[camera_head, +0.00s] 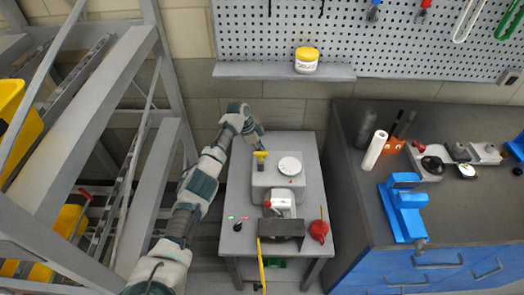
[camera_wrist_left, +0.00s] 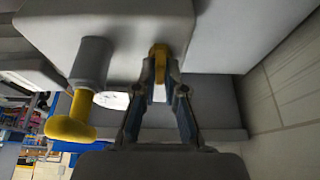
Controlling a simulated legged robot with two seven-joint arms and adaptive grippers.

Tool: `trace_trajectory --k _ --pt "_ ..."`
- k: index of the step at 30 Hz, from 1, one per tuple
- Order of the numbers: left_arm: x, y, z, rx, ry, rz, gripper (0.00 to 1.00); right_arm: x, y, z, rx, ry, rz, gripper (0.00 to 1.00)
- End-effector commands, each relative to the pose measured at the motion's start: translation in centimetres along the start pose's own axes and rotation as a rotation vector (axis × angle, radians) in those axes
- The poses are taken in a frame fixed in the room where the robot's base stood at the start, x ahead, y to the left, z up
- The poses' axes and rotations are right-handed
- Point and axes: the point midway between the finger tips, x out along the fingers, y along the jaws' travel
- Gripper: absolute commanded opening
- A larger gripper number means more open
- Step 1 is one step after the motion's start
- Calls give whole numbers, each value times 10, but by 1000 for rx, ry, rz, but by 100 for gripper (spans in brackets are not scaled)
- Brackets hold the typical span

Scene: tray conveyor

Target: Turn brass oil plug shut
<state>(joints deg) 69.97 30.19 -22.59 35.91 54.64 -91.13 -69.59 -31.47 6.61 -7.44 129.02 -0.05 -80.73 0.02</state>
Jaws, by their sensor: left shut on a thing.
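The brass oil plug (camera_wrist_left: 158,52) is a small yellow-gold round piece on the side of a light grey housing (camera_wrist_left: 110,20). My left gripper (camera_wrist_left: 160,75) is shut on it, one finger on each side; the fingers hide part of the plug. In the head view my left arm reaches in from the left, and my left gripper (camera_head: 262,148) is at the far left corner of the grey housing (camera_head: 272,182) on a small grey table. The plug cannot be made out there. My right gripper is not in view.
A white round dial (camera_head: 289,166) sits on the housing. A red can (camera_head: 319,230) and a dark knob (camera_head: 238,226) are on the table (camera_head: 310,160).

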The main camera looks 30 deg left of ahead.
Motion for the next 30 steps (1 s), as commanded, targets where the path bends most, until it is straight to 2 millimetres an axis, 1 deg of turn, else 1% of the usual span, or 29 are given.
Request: trace_trajectory --k 1,12,13,14,15,16,25,28,30 --pt "-4 -3 -2 6 6 -13 0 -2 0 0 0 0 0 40" --pt "-6 -3 -3 10 6 -13 0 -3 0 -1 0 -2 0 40" --pt "-6 -3 -3 10 6 -13 13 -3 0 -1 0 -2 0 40" --pt "-6 -3 -3 10 6 -13 20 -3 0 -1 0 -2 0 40" --pt "-5 -3 -3 10 6 -12 30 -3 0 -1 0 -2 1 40" --pt "-5 -3 -2 9 6 -11 35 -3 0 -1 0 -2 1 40" --pt "-4 -1 -1 7 2 -4 35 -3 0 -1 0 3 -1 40" --pt "-14 -2 -1 7 3 -5 35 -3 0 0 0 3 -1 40" --pt "-25 -2 -1 8 3 -6 35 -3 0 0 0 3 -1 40"
